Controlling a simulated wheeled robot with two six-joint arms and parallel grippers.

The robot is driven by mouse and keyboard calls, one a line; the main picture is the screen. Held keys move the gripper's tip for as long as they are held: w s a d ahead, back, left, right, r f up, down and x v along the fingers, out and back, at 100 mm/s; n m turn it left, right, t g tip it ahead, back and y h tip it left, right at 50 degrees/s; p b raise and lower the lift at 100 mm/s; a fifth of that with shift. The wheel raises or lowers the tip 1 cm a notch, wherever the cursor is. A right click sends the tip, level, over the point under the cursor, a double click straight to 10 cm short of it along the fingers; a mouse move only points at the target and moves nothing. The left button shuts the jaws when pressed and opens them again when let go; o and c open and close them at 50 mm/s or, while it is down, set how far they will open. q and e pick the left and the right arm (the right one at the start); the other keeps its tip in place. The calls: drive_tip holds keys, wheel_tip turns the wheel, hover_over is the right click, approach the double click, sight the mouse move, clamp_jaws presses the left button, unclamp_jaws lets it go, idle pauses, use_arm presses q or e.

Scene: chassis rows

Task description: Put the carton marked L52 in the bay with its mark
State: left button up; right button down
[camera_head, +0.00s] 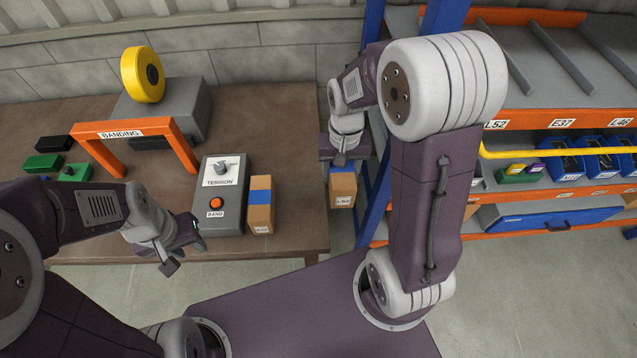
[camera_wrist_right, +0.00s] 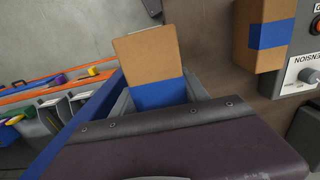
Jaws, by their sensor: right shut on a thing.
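The carton marked L52 (camera_head: 343,190) is brown with a blue band at its top. It hangs upright below my right gripper (camera_head: 341,163), which is shut on it, beyond the table's right edge. In the right wrist view the same carton (camera_wrist_right: 150,58) shows its brown end and blue band; the finger contact is hidden. The mark L52 (camera_head: 495,125) is on the orange beam of the rack's upper shelf, at its left end. The bay behind it (camera_head: 497,101) is partly hidden by my right arm. My left gripper (camera_head: 186,248) is open and empty in front of the table.
A second blue-banded carton (camera_head: 261,210) stands on the table beside the tension box (camera_head: 221,190). An orange banding arch (camera_head: 122,130) is at left. A blue rack upright (camera_head: 377,190) stands just right of the held carton. A yellow rail (camera_head: 560,153) runs below the upper shelf.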

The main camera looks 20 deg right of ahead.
drive_tip(key=shift+d+r, duration=0.55)
drive_tip(key=shift+d, duration=0.2)
drive_tip(key=a+f+n, duration=0.1)
drive_tip(key=f, duration=0.1)
drive_tip(key=w+a+f+n, duration=0.1)
drive_tip(key=a+f+n, duration=0.1)
drive_tip(key=f, duration=0.1)
drive_tip(key=shift+w+a+f, duration=0.25)
drive_tip(key=shift+w+f, duration=0.05)
drive_tip(key=shift+w, duration=0.1)
drive_tip(key=shift+s, duration=0.1)
drive_tip(key=shift+d+r, duration=0.1)
